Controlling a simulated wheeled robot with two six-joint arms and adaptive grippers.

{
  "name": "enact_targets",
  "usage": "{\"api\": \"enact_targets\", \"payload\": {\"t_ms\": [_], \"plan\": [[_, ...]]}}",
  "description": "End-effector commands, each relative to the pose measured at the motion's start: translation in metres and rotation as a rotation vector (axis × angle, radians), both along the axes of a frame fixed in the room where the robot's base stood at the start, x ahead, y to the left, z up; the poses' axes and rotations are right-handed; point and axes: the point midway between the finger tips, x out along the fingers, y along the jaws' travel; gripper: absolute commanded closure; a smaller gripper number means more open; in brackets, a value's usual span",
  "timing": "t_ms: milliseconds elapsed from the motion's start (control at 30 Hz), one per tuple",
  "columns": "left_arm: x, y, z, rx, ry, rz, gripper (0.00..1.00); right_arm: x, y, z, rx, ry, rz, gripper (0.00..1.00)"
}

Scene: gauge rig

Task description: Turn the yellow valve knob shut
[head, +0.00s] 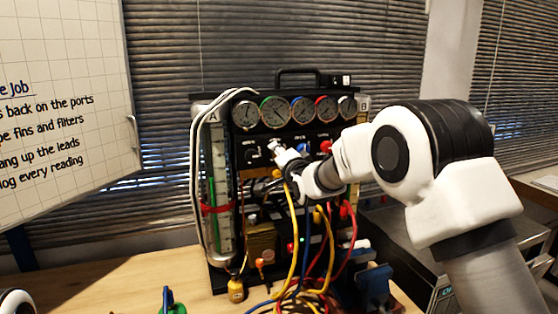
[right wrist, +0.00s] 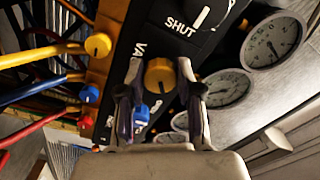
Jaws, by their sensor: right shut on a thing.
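The yellow valve knob (right wrist: 159,75) sits on the black panel of the gauge rig, seen in the right wrist view. My right gripper (right wrist: 161,68) has one finger on each side of the knob and is shut on it. In the head view my right gripper (head: 280,152) reaches the panel below the gauges and hides the knob. A black dial with a white pointer (right wrist: 201,18) beside the word SHUT shows at the top of the wrist view. My left gripper cannot be seen.
Several round gauges (head: 274,112) line the rig's top. Yellow, red and blue hoses (head: 292,240) hang close below my right gripper. A glass tube (head: 218,190) stands at the rig's left.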

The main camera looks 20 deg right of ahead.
Motion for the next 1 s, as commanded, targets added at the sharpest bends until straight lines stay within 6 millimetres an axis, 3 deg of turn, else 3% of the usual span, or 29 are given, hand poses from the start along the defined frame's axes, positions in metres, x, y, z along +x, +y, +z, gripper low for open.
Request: {"api": "enact_targets", "payload": {"t_ms": [500, 1000], "plan": [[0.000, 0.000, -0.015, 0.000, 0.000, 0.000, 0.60, 0.000, 0.000, 0.001, 0.461, 0.015, 0.000, 1.00], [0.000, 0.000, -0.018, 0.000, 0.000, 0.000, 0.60, 0.000, 0.000, 0.001, 0.658, 0.022, 0.000, 1.00]]}}
